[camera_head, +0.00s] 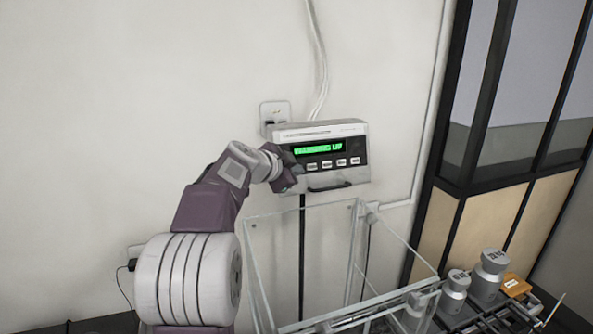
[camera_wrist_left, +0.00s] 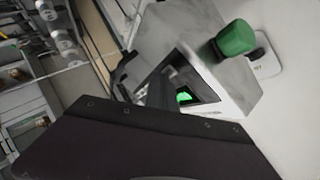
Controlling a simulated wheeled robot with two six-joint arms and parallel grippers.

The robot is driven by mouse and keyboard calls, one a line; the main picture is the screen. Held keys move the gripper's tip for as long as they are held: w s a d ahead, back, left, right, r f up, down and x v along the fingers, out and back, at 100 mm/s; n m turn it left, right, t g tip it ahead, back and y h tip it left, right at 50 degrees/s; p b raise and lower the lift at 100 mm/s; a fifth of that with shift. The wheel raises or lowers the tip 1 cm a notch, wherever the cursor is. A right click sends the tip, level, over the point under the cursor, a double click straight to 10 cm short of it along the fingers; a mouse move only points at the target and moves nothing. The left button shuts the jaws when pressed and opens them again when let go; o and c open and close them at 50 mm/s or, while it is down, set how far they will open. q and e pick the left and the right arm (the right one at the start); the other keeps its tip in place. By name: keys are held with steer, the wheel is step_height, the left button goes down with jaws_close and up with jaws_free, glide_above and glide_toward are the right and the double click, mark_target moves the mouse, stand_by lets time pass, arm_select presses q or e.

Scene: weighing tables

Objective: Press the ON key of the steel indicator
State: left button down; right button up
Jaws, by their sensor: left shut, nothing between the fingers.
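The steel indicator (camera_head: 358,174) is a grey box mounted on the white wall, with a lit green display (camera_head: 318,148) and a row of small pale keys (camera_head: 341,162) below it. The key labels are too small to read, so I cannot tell which key is ON. My left gripper (camera_head: 292,181) is shut and empty at the left end of the indicator's front, covering its lower left part. I cannot tell whether its tips touch the indicator. In the left wrist view the indicator (camera_wrist_left: 190,35) shows tilted and close, partly hidden behind my dark gripper body. My right gripper is not in view.
A clear glass-walled box (camera_head: 300,250) stands below the indicator. Metal weights (camera_head: 489,272) and an orange block (camera_head: 515,286) are at the lower right. A green knob (camera_wrist_left: 235,37) sticks out by the indicator. A wall socket (camera_head: 273,110) and cables are above it.

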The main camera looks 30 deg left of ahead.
arm_select(q)
steer(key=shift+s+d+r+b, duration=0.2)
steer(key=shift+s+d+b, duration=0.3)
steer(key=shift+d, duration=0.05)
steer(key=s+d, duration=0.1)
steer(key=d, duration=0.1)
steer(key=s+d+r+b, duration=0.1)
steer(key=s, duration=0.1)
steer(key=shift+d+r, duration=0.15)
steer(key=shift+d, duration=0.2)
stand_by(0.4)
stand_by(0.4)
